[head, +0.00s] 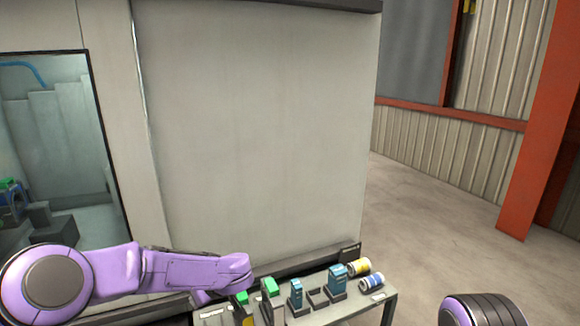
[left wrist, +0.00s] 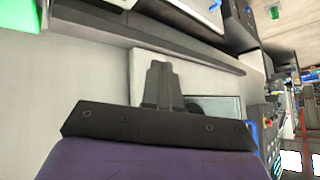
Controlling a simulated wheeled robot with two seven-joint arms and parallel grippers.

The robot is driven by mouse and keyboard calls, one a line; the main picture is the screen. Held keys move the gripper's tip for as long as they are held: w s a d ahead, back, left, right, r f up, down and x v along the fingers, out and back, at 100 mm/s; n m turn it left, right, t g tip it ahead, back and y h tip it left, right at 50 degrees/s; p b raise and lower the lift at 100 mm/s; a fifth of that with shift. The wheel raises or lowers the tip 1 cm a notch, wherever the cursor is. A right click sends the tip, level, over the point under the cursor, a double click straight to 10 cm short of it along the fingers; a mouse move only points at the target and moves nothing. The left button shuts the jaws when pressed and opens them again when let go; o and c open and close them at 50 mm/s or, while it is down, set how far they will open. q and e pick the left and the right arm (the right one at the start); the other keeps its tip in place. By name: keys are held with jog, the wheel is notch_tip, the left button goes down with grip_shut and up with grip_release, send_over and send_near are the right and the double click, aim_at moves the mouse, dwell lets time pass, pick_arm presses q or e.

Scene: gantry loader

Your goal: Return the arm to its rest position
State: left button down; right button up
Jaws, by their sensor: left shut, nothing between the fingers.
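My left arm (head: 150,272) is purple and reaches in from the left in the head view, across the front of the bench. Its gripper cannot be made out there. In the left wrist view my left gripper (left wrist: 158,68) shows dark fingers closed together with nothing between them. A purple part of my right arm (head: 482,311) shows at the bottom right of the head view. The right gripper is out of view.
A bench (head: 378,301) holds green-topped parts (head: 270,287), blue parts (head: 337,279), a yellow-banded can (head: 358,266) and a blue-banded can (head: 371,282). A large grey machine (head: 260,130) with a window stands behind. Open floor (head: 430,220) lies to the right.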

pick_arm(q)
jog(key=s+a+f+t+h+b, duration=0.2)
jog(key=s+f+t+h, duration=0.15)
jog(key=s+f, duration=1.55)
jog(key=s+a+f+m+g, duration=0.1)
jog(key=s+f, duration=0.1)
jog(key=s, duration=0.5)
jog(key=s+a+f+m+g+b, duration=0.1)
jog(key=s+a+f, duration=0.1)
jog(key=s, duration=0.5)
jog(key=s+a+f+m+g+b, duration=0.1)
jog(key=s+f+g, duration=0.1)
jog(key=s, duration=0.5)
jog(key=shift+s+a+f+h, duration=0.3)
jog(key=shift+f+h, duration=0.15)
jog(key=shift+f, duration=0.3)
